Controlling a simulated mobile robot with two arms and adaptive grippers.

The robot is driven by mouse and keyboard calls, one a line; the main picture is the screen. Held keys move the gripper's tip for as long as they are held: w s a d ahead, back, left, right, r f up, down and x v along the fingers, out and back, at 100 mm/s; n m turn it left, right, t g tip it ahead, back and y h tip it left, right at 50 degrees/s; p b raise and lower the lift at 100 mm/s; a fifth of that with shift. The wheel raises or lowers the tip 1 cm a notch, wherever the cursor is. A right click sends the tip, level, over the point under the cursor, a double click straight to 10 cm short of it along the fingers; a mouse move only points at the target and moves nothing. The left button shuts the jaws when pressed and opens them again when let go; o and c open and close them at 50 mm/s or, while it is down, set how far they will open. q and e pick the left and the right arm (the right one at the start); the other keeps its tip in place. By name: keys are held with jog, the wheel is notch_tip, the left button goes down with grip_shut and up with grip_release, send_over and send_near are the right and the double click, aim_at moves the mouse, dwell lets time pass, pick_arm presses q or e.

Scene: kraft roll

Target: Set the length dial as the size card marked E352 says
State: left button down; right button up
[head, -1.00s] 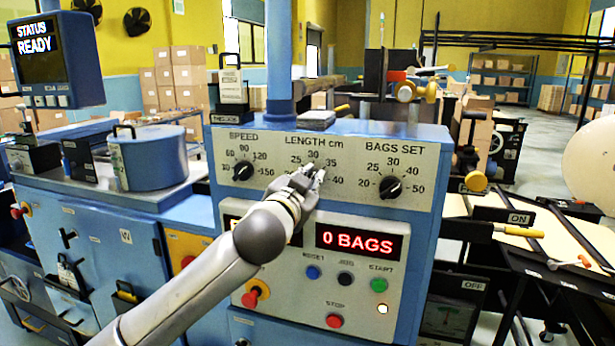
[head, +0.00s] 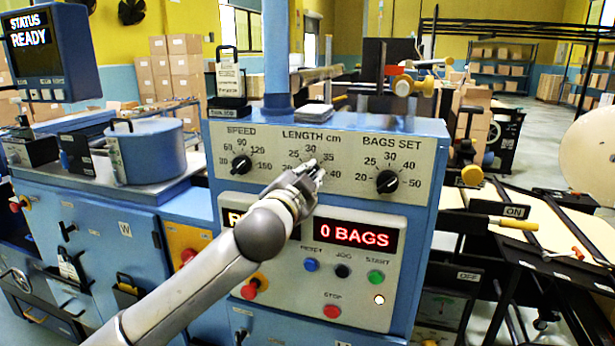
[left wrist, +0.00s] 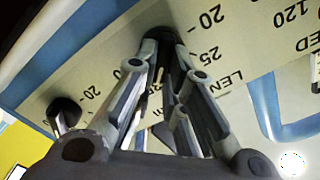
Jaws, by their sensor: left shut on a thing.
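The length dial sits in the middle of the panel (head: 345,180), under the label LENGTH cm. Its scale marks 30 and 35 show, but the knob is hidden behind my left gripper (head: 314,172) in the head view. In the left wrist view, my left gripper (left wrist: 163,62) has its fingers closed around the dark length knob (left wrist: 165,42). I cannot tell where its pointer stands. A card holder (head: 229,80) with a white card stands on the machine top at the left; its print is too small to read. My right gripper is out of view.
The speed dial (head: 241,164) is to the left, and the bags set dial (head: 388,181) close to the right. A display (head: 354,235) reading 0 BAGS and several push buttons are below. A red knob (head: 250,288) is near my left forearm.

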pick_arm(q)
jog(key=c, duration=1.5)
grip_release()
jog(key=v, duration=1.2)
